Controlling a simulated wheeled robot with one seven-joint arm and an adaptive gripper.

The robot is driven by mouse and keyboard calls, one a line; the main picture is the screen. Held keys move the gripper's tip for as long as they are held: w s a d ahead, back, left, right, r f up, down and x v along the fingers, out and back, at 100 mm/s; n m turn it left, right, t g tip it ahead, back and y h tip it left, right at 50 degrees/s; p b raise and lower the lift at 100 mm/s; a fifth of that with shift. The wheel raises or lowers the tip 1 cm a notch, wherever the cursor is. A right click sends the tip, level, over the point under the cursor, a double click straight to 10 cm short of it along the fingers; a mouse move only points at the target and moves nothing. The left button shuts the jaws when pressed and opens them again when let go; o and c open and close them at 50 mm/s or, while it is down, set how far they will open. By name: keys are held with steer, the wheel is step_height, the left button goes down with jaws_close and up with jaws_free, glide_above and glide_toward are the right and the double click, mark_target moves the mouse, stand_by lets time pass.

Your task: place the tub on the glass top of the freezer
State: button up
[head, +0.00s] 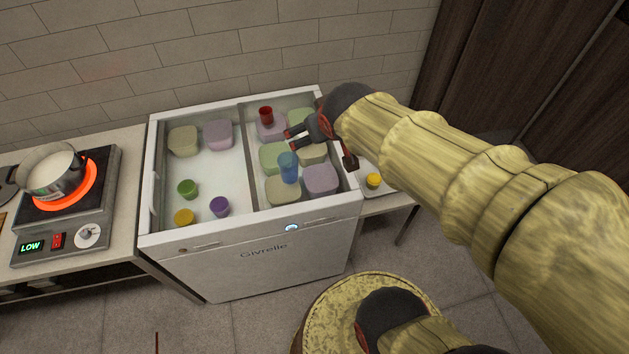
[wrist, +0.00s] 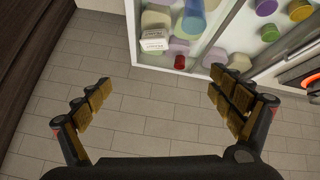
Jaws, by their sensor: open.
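The freezer (head: 250,248) is a white chest with a sliding glass top (head: 195,160), and pastel tubs show through the glass. In the wrist view, a pale tub with dark print (wrist: 153,40) appears over the freezer's glass near the red cup. In the head view I cannot make it out; my gripper and arm cover that part. My gripper (head: 318,148) is over the right half of the freezer. Its fingers are spread wide in the wrist view (wrist: 160,78), with nothing between them. The pale tub is beyond the fingertips, apart from them.
Red (head: 266,115) and blue (head: 288,167) cups stand on the right half of the glass. Green (head: 188,188), purple (head: 220,207) and yellow (head: 184,217) cups are at front left. A pot (head: 52,168) sits on a glowing burner at left. The left glass has free room.

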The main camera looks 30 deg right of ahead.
steer(key=s+a+r+g+y, duration=0.1)
steer(key=s+a, duration=0.3)
steer(key=s, duration=0.3)
steer(key=s+a+g+y, duration=0.1)
steer(key=s+a, duration=0.4)
steer(key=s, duration=0.1)
steer(key=shift+s+a+r+n+y, duration=0.3)
steer(key=shift+s+r, duration=0.1)
